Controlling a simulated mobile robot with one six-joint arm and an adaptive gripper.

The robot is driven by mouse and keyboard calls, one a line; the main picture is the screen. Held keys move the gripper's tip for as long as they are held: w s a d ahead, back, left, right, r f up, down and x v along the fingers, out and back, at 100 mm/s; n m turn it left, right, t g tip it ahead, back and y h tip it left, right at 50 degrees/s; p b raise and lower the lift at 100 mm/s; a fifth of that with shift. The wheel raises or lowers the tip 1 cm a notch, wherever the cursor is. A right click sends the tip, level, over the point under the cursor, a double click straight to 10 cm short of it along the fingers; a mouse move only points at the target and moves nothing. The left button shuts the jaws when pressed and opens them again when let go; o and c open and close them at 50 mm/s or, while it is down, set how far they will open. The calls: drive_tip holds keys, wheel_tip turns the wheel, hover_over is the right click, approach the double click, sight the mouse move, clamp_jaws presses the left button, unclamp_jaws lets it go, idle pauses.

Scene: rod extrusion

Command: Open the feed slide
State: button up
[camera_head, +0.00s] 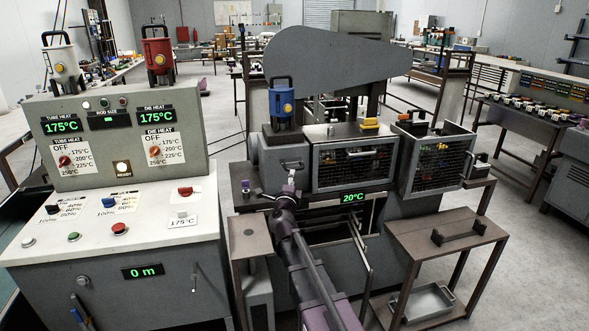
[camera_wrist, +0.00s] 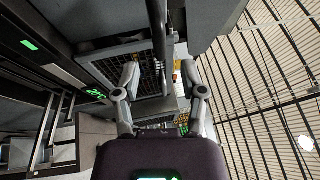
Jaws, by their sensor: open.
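A blue canister (camera_head: 282,103) with a black handle stands on a grey block (camera_head: 270,156) at the left end of the machine. A small pale handle (camera_head: 292,165) sits on this block's front, just above my gripper (camera_head: 289,190). It may be the feed slide's handle; I cannot tell whether the slide is open or shut. In the wrist view my gripper (camera_wrist: 160,68) is open, its two fingers spread with nothing seen held between them. A dark bar (camera_wrist: 158,30) shows beyond the fingertips. I cannot tell whether the gripper touches anything.
A mesh-fronted box (camera_head: 352,165) and a mesh door (camera_head: 437,165) standing out lie right of the block. A control console (camera_head: 120,130) stands at left. A small table (camera_head: 445,232) stands at right, with a metal tray (camera_head: 422,302) low under it. Open floor lies further right.

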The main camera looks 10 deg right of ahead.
drive_tip(key=shift+p+x, duration=0.35)
drive_tip(key=shift+x, duration=2.65)
clamp_jaws()
